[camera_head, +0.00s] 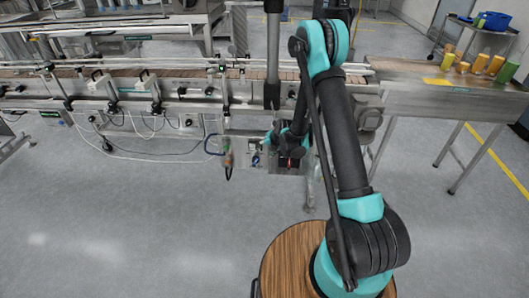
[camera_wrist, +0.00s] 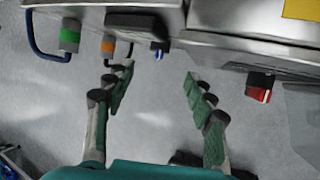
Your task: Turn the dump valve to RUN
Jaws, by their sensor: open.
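Two small handles show under the machine's front edge, and I cannot read a label to tell which is the dump valve. A blue one (camera_wrist: 160,48) hangs near the middle of the wrist view and also shows in the head view (camera_head: 256,160). A red one (camera_wrist: 259,92) sits farther right, and shows in the head view (camera_head: 291,163). My gripper (camera_wrist: 158,92) is open and empty, with its fingers well apart. The blue handle lies beyond the fingertips, between their lines, and is not touched. The red handle is outside the right finger.
Left of the blue handle are a green-banded fitting (camera_wrist: 69,36) with a dark blue hose (camera_wrist: 38,45) and an orange-banded fitting (camera_wrist: 108,45). The steel machine edge runs above the fingers. A conveyor (camera_head: 150,75) crosses behind; a steel table (camera_head: 440,95) stands right. Floor in front is clear.

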